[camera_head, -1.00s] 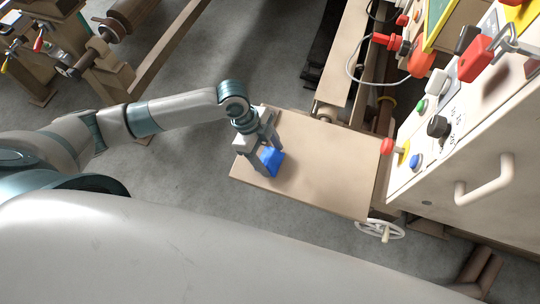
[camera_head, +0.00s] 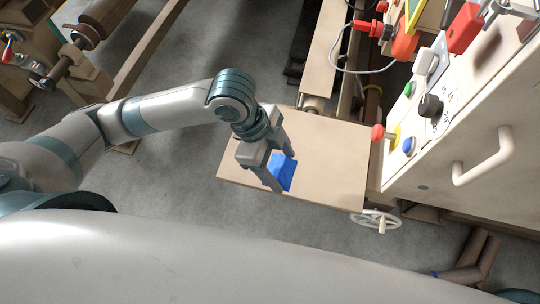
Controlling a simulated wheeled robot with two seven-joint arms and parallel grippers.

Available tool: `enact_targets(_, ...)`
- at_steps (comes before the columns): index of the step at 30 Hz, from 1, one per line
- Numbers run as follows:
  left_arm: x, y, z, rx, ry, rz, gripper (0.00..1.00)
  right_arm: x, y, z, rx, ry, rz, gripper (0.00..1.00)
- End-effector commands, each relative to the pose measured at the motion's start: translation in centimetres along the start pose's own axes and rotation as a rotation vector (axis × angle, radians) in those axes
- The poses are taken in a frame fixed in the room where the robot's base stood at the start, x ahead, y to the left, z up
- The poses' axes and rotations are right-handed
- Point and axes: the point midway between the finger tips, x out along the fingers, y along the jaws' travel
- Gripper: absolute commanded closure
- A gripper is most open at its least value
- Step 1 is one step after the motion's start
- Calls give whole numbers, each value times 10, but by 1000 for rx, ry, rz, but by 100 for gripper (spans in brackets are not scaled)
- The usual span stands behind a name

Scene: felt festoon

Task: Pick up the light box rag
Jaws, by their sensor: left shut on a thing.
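A blue rag (camera_head: 283,174) shows between and beside the fingers of my left gripper (camera_head: 280,172) in the head view. My left gripper is shut on the rag, over the left part of a tan board-like table (camera_head: 325,160). I cannot tell whether the rag is clear of the table top or still touches it. Part of the rag is hidden by the fingers. My right gripper is not in view.
A pale control cabinet (camera_head: 490,130) with buttons, a black knob (camera_head: 430,106) and a white handle (camera_head: 483,157) stands at the right. A white handwheel (camera_head: 376,220) sits below the table's right corner. Wooden machinery (camera_head: 85,50) stands at the upper left. The table's right half is bare.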

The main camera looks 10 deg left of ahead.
Motion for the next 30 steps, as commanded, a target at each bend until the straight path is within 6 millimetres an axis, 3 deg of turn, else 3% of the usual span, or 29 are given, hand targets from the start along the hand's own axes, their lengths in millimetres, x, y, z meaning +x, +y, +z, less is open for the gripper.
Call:
enact_targets(6, -4, 8, -13, 0, 0, -1, 56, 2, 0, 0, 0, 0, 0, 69)
enact_targets(20, -4, 8, -13, -1, -1, -1, 56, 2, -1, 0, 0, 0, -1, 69)
enact_targets(21, -4, 8, -13, -1, -1, -1, 39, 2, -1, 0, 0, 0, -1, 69)
enact_targets(23, -4, 8, -13, -1, -1, -1, 52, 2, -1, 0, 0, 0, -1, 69)
enact_targets(30, -4, 3, -10, -41, -1, -17, 52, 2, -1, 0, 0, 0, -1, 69)
